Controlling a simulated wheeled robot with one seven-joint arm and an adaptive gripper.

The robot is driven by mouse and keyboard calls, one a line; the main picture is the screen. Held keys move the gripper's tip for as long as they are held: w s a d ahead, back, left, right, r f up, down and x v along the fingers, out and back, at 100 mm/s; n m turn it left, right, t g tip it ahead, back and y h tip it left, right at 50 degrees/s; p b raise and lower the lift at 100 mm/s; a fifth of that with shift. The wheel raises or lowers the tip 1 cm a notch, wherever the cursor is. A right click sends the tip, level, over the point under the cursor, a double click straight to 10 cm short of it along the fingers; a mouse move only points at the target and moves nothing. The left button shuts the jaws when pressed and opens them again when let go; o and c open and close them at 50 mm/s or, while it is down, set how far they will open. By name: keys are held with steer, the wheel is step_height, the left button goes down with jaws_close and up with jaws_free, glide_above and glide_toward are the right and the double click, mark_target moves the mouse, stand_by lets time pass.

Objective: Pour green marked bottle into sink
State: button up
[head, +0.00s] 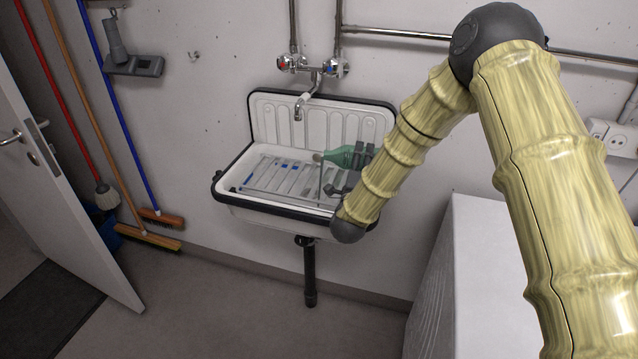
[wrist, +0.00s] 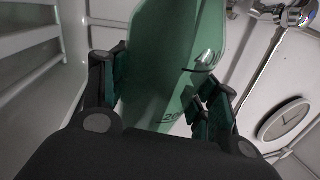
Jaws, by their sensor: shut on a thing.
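The green bottle (head: 341,156) lies about sideways over the right part of the sink, its neck end pointing left. A grey, dark streak hangs from its left end toward the basin; I cannot tell whether it is liquid. My gripper (head: 362,156) is shut on the bottle's right part. In the wrist view the green bottle (wrist: 180,55) fills the middle between the two dark fingers of my gripper (wrist: 160,95). The white sink (head: 262,205) with a dark rim is on the wall, with a grate in its basin. My arm hides its right end.
A tap (head: 306,103) reaches out from the wall above the sink, left of the bottle. A white appliance (head: 480,225) stands at the right. Brooms (head: 125,150) lean at the left by an open door (head: 55,190).

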mark_target(352, 153)
steer(key=shift+n, duration=0.3)
steer(key=shift+a+r+n+t+y, duration=0.2)
steer(key=shift+r+n+t+y, duration=0.25)
steer(key=shift+r+n, duration=0.6)
steer(key=shift+a+f+n+y+b, duration=0.1)
steer(key=shift+a+n+y+b, duration=0.15)
steer(key=shift+n, duration=0.5)
steer(key=shift+a+f+n+y+b, duration=0.15)
steer(key=shift+n+y+b, duration=0.2)
steer(key=shift+n, duration=0.4)
steer(key=shift+a+n+y+b, duration=0.25)
steer(key=shift+n+y, duration=0.1)
steer(key=shift+n, duration=0.4)
steer(key=shift+w+a+f+n+t+y+b, duration=0.1)
steer(key=shift+a+n+t+y+b, duration=0.3)
steer(key=shift+n, duration=0.8)
steer(key=shift+a+r+n, duration=0.25)
steer(key=shift+n, duration=0.25)
stand_by(0.7)
